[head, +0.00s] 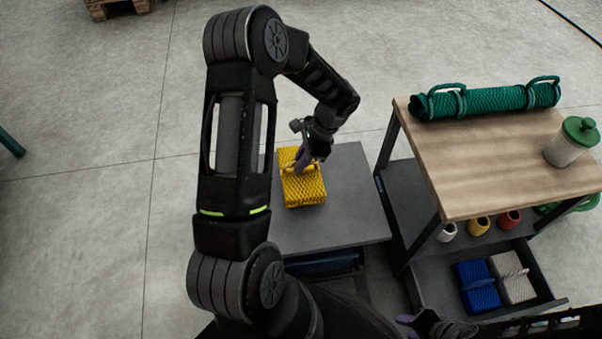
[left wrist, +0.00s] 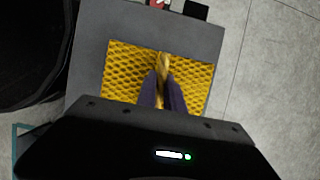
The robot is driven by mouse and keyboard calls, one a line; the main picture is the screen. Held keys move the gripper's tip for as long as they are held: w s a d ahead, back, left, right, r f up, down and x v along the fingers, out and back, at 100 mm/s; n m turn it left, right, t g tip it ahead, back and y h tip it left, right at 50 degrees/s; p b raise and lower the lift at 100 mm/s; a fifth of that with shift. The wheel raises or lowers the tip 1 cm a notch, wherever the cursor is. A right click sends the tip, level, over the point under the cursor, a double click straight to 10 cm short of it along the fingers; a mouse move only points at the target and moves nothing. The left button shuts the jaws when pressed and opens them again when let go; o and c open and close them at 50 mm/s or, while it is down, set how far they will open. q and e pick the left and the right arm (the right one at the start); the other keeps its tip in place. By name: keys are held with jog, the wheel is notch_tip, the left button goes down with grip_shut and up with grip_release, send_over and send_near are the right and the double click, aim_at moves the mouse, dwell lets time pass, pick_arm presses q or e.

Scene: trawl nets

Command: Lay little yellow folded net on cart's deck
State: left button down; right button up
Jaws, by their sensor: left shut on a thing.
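The little yellow folded net (head: 304,190) is at the grey deck of the cart (head: 345,215), near its left part in the head view. I cannot tell whether it rests on the deck or hangs just above it. My left gripper (head: 304,165) is shut on the net's raised yellow strap from above. In the left wrist view the net (left wrist: 125,75) lies under my fingers (left wrist: 163,90), over the grey deck (left wrist: 90,50). My right gripper (head: 415,322) shows only partly at the bottom edge, and its fingers are unclear.
A wooden-topped workbench (head: 480,180) stands right of the cart. It bears a rolled green net (head: 485,101) and a green-lidded jar (head: 572,142). Its lower drawer holds a blue folded net (head: 477,287) and a grey one (head: 512,278). The deck right of the yellow net is clear.

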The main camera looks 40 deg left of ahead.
pick_arm(q)
jog(key=shift+f+b, duration=0.55)
jog(key=shift+f, duration=1.45)
jog(key=shift+r, duration=0.1)
jog(key=c, duration=1.5)
grip_release()
jog(key=shift+o, duration=0.2)
jog(key=p+v, duration=0.3)
jog(key=v, duration=0.9)
